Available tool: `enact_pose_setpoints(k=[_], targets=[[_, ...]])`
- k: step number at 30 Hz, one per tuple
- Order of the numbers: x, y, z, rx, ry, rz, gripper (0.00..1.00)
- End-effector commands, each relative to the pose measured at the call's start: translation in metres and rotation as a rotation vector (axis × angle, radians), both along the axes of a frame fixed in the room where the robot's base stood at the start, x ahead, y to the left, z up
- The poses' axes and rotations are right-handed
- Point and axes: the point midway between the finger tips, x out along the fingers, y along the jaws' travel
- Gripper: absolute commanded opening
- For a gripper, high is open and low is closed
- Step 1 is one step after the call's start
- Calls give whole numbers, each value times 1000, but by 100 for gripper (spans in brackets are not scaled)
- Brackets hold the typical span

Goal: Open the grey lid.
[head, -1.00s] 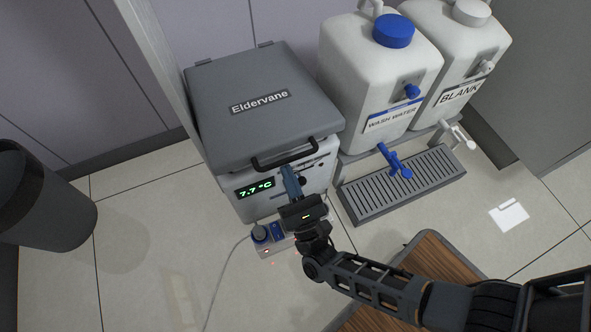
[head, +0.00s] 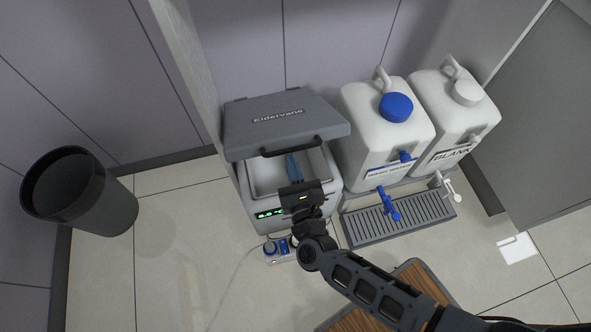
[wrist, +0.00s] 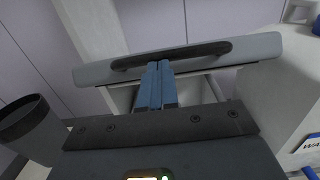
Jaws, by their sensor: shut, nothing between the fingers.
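The grey lid (head: 285,116), marked "Eldervane", is tilted up and partly open on a white box-shaped unit (head: 265,180). The light inside of the unit shows below the raised front edge. The lid's black handle (head: 291,145) runs along that edge; in the wrist view the handle (wrist: 172,54) lies across the top of the fingers. My gripper (head: 291,158) has blue fingers, shut with nothing between them. In the wrist view the fingertips (wrist: 158,66) are at the lid's front edge, just under the handle. I cannot tell whether they touch it.
Two white jugs, one blue-capped (head: 390,135) and one white-capped (head: 455,120), stand right of the unit behind a grey drip grate (head: 400,222). A dark bin (head: 78,190) stands at the left. A wood-topped surface (head: 400,285) is in front.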

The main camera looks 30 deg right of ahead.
Motion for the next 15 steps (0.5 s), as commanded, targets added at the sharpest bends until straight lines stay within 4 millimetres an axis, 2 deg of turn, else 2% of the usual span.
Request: enact_pose_setpoints(k=[1, 15], targets=[[6, -3, 21, 8, 16, -5, 0], [59, -21, 96, 73, 212, -5, 0]])
